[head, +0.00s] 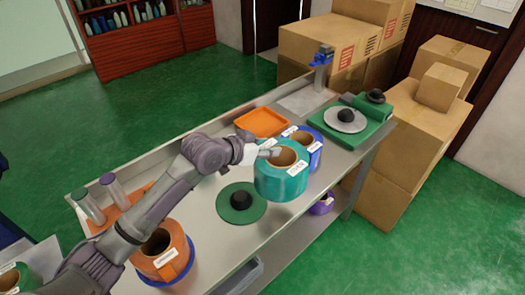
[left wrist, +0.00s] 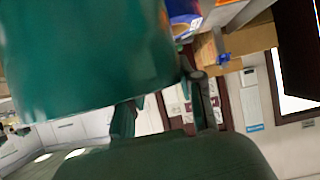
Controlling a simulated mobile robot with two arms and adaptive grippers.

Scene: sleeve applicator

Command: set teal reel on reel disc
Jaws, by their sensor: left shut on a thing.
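The teal reel (head: 281,182) is a wide roll with a brown cardboard core and a white label. My left gripper (head: 266,153) is shut on its upper rim in the head view, and the reel looks upright and raised above the table. It also fills the upper left of the left wrist view (left wrist: 85,50), where the fingers (left wrist: 165,108) meet its lower edge. The reel disc (head: 241,214), a flat green disc with a black hub, lies bare on the table to the left of the reel. My right gripper is not in view.
A blue reel (head: 315,150) stands close behind the teal reel. An orange reel (head: 163,262) stands at the front left, and an orange tray (head: 262,122) lies at the back. A green device with a grey disc (head: 345,121) is at the far right end. Cardboard boxes stand beyond the table.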

